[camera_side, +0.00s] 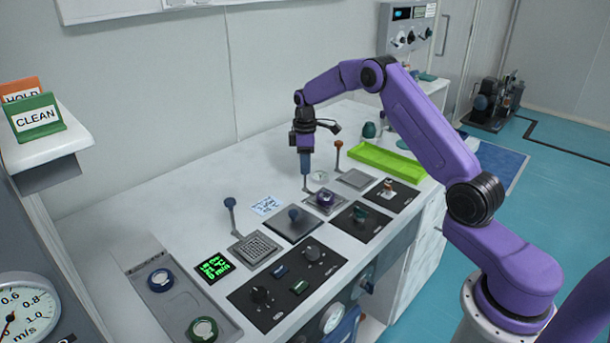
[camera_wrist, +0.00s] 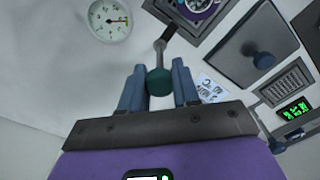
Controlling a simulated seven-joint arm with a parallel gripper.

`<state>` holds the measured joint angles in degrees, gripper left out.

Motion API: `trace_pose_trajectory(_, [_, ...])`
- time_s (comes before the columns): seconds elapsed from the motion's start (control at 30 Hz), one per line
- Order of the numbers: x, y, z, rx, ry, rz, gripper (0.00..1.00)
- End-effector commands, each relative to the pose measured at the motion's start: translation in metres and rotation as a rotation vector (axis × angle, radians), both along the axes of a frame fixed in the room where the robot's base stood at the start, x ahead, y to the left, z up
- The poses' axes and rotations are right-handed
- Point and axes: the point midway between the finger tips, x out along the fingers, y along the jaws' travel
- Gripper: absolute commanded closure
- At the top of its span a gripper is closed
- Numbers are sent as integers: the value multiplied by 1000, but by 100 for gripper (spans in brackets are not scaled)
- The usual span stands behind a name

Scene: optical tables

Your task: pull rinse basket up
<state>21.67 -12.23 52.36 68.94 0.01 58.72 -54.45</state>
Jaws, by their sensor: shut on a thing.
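My gripper (camera_side: 306,172) points down over the bench, with its blue fingers closed at the top of a handle stem. In the wrist view, my gripper (camera_wrist: 160,88) is shut on a dark green ball knob (camera_wrist: 159,82), one finger on each side. A grey stem (camera_wrist: 163,42) runs from the knob to a basket (camera_wrist: 186,16) with a purple-and-white round thing in it. The side view shows this basket (camera_side: 313,206) low at the bench; whether it is lifted is unclear. Its knob is hidden there by the fingers.
A blue-knobbed grid basket (camera_side: 256,249) stands left, and an orange-knobbed one (camera_side: 355,181) stands right. A dark plate with a blue knob (camera_side: 293,217) lies close by. A lime-green tray (camera_side: 378,163) is behind.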

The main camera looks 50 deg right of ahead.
Motion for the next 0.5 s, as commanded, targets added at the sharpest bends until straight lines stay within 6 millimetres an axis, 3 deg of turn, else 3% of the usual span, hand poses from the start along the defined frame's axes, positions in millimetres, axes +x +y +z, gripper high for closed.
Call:
trace_pose_trajectory(0.33, [0,0,9,-1,-3,0,100])
trace_pose_trajectory(0.37, [1,0,9,-1,-3,0,63])
trace_pose_trajectory(0.4, [1,0,9,-1,-3,0,50])
trace_pose_trajectory(0.43, [1,0,9,-1,-3,0,44])
trace_pose_trajectory(0.5, [0,0,8,-1,-3,0,44])
